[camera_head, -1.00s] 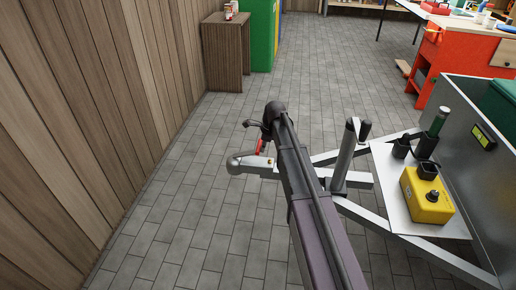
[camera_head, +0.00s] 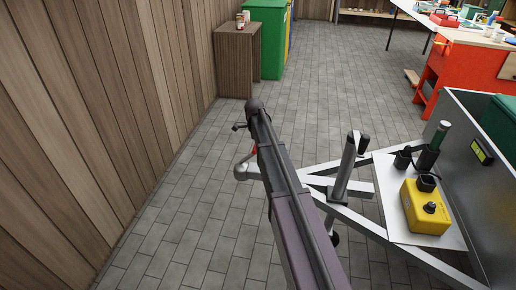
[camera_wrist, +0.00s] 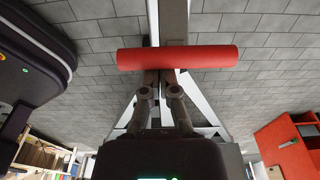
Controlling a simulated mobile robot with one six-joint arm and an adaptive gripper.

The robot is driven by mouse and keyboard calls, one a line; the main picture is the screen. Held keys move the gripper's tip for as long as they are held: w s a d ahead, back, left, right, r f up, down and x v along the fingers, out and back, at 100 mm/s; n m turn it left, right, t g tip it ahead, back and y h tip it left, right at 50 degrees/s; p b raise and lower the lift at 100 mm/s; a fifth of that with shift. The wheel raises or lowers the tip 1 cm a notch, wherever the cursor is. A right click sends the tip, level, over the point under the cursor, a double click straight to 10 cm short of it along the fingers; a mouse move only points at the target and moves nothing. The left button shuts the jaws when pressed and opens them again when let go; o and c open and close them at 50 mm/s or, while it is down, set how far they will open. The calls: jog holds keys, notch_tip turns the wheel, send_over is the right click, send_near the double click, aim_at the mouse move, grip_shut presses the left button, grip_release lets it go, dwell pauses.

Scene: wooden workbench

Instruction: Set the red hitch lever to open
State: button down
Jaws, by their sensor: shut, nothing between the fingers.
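The red hitch lever (camera_wrist: 190,57) shows in the wrist view as a red bar lying across the upper middle. In the head view only a small red bit of it (camera_head: 254,151) shows beside my arm, which hides the rest. The silver hitch coupler (camera_head: 243,171) is at the front end of the trailer drawbar, partly behind my arm. My gripper (camera_wrist: 162,76) is shut and empty, its fingertips right at the lever's lower edge in the wrist view; I cannot tell whether they touch. In the head view, my gripper (camera_head: 238,126) appears just beyond the coupler.
A grey jack post (camera_head: 346,168) stands on the trailer frame. A yellow box (camera_head: 424,212) sits on its white plate, right of my arm. A wooden wall (camera_head: 110,120) runs along the left. The tiled floor (camera_head: 340,85) ahead is clear.

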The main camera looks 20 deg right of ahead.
aim_at(250, 156)
jog(key=shift+w+a+r+p, duration=0.6)
jog(key=shift+a+r+p, duration=0.2)
jog(key=shift+a+r, duration=0.05)
jog(key=shift+a, duration=0.1)
jog(key=shift+r, duration=0.15)
notch_tip(250, 156, up, 9)
jog(key=w+a+p, duration=0.1)
jog(key=a+p, duration=0.1)
jog(key=p, duration=0.7)
jog(key=shift+w+a, duration=0.25)
jog(key=shift+r, duration=0.1)
dwell(0.5)
